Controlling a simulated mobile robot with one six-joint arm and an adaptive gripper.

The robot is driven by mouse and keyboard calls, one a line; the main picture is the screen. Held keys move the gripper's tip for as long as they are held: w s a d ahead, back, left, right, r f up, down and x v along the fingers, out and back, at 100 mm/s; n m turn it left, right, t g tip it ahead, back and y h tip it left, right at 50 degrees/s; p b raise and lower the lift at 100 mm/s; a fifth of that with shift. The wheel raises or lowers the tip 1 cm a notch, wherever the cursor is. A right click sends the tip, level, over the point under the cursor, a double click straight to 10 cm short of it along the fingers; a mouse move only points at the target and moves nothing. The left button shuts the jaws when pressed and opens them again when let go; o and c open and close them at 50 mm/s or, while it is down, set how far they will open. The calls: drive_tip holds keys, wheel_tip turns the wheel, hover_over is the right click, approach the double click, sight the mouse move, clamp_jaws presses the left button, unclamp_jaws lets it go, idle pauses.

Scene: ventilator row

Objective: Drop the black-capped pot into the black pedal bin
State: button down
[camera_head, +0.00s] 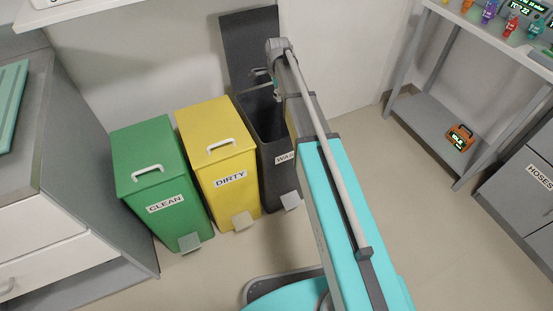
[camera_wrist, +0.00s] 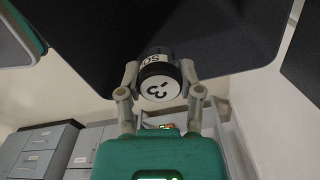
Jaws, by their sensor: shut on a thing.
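The black pedal bin (camera_head: 258,150) stands at the right end of a row of bins, with a partly hidden label starting "WAS". Its lid (camera_head: 250,45) is raised upright against the wall. My gripper (camera_head: 262,73) is over the bin's open top, near the lid. In the wrist view my gripper (camera_wrist: 160,72) is shut on the black-capped pot (camera_wrist: 158,83), one finger on each side. The pot has a white label and a pale round end with dark marks. The pot cannot be made out clearly in the head view. My arm hides part of the bin.
A yellow "DIRTY" bin (camera_head: 222,160) and a green "CLEAN" bin (camera_head: 155,175) stand closed to the left. A grey cabinet (camera_head: 75,165) is at far left. A bench with a low shelf (camera_head: 425,120) is at right. The floor (camera_head: 430,240) between is clear.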

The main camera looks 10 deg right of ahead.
drive_tip(key=shift+f, duration=0.1)
idle(0.3)
wheel_tip(320, 180, down, 6)
drive_tip(key=b, duration=0.6)
idle(0.5)
drive_tip(key=shift+c, duration=0.9)
unclamp_jaws()
drive_tip(key=shift+r, duration=0.2)
wheel_tip(320, 180, up, 6)
drive_tip(key=p, duration=0.6)
drive_tip(key=s+r+p, duration=0.3)
drive_tip(key=r+p, duration=0.9)
drive_tip(key=s+r+p, duration=0.3)
drive_tip(key=r+p, duration=0.8)
drive_tip(key=p, duration=0.1)
drive_tip(key=shift+a+r, duration=0.3)
drive_tip(key=shift+r, duration=0.1)
